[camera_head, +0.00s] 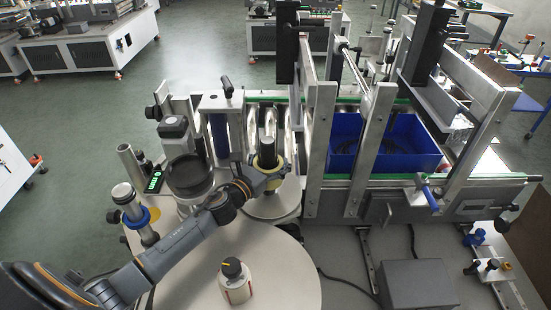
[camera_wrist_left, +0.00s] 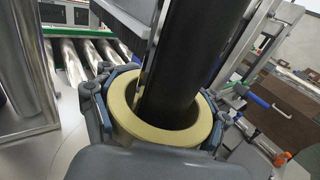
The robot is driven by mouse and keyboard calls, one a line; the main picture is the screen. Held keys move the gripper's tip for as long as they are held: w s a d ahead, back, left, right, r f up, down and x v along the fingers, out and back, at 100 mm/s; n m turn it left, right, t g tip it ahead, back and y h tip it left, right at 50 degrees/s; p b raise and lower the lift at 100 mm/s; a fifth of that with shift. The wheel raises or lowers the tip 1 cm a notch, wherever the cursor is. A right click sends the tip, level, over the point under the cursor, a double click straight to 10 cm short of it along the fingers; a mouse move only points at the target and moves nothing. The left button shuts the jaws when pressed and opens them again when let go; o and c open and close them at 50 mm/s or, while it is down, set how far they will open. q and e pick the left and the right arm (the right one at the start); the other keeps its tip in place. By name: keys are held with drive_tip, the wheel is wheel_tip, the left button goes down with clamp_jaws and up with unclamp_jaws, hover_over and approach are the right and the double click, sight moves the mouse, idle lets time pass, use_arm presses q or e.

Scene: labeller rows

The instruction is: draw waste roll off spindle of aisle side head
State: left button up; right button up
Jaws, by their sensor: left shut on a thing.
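The waste roll (camera_wrist_left: 123,108) is a thick cream-yellow ring. In the left wrist view it sits around the dark spindle (camera_wrist_left: 190,60), which passes up through its hole. My left gripper (camera_wrist_left: 160,115) has a finger on each side of the roll and is shut on it. In the head view the left arm reaches from the lower left to the dark upright spindle (camera_head: 267,150), with the left gripper (camera_head: 266,172) around its lower part. The roll is mostly hidden there by the gripper. My right gripper is not in view.
A white bottle with a dark cap (camera_head: 235,285) stands on the round table (camera_head: 285,270). A black round disc (camera_head: 190,172) and a metal post (camera_head: 130,160) stand left of the spindle. Blue bins (camera_head: 410,145) and upright frame bars (camera_head: 317,140) stand to the right.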

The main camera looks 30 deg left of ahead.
use_arm(q)
drive_tip(key=shift+r+p, duration=3.95)
drive_tip(key=shift+r, duration=0.75)
wheel_tip(320, 180, up, 22)
drive_tip(key=shift+r, duration=0.15)
idle(2.1)
